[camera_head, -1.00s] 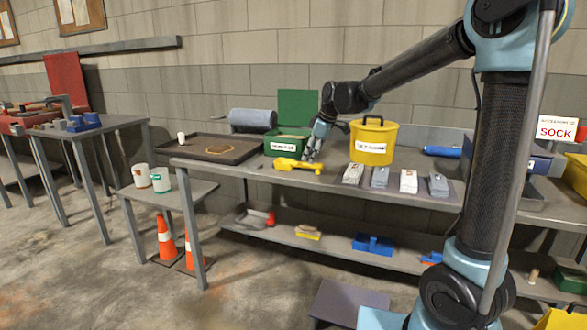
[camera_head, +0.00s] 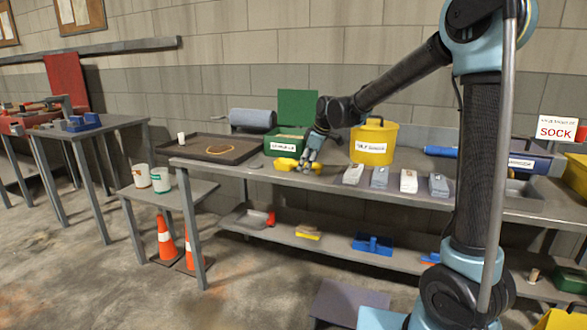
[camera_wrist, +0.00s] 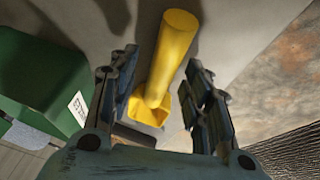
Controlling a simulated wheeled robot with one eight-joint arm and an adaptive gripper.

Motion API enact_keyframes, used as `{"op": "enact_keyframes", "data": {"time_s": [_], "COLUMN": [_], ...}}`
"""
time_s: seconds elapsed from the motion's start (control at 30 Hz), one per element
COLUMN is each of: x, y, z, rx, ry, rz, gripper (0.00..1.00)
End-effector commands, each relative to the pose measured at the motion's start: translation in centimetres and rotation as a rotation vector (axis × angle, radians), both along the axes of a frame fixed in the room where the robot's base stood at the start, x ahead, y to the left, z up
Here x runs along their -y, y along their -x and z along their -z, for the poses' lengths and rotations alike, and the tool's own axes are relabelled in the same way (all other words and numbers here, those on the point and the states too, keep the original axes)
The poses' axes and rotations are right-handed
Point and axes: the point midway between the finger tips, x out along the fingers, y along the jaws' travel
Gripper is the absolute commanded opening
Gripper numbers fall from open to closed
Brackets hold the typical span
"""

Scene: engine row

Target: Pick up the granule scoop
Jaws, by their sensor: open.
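The yellow granule scoop (camera_head: 285,163) lies on the bench top in front of the green box. In the wrist view the scoop (camera_wrist: 172,55) lies between my open fingers, with its long rounded handle toward the top and its bowl lower, nearer the palm. My gripper (camera_head: 307,166) points down at the scoop and hides part of it in the head view. In the wrist view my gripper (camera_wrist: 158,75) has a finger on each side of the scoop, with gaps visible. I cannot tell the exact height of the fingertips above the bench.
The green box (camera_head: 286,143) stands close behind the scoop. A yellow lidded bucket (camera_head: 373,143) stands to the right. Several small packs (camera_head: 380,178) line the bench front. A dark tray (camera_head: 242,151) lies to the left. The bench front between scoop and packs is clear.

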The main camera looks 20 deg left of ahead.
Motion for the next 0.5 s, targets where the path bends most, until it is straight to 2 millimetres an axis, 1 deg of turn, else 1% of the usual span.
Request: {"op": "enact_keyframes", "data": {"time_s": [0.37,0.47,0.5], "x": [0.02,0.02,0.02], "y": [0.0,-0.01,-0.01], "z": [0.41,0.4,0.4], "rx": [0.0,0.0,0.0], "ry": [0.0,0.0,0.0], "rz": [0.0,0.0,0.0], "gripper": [0.45,0.24,0.15]}}
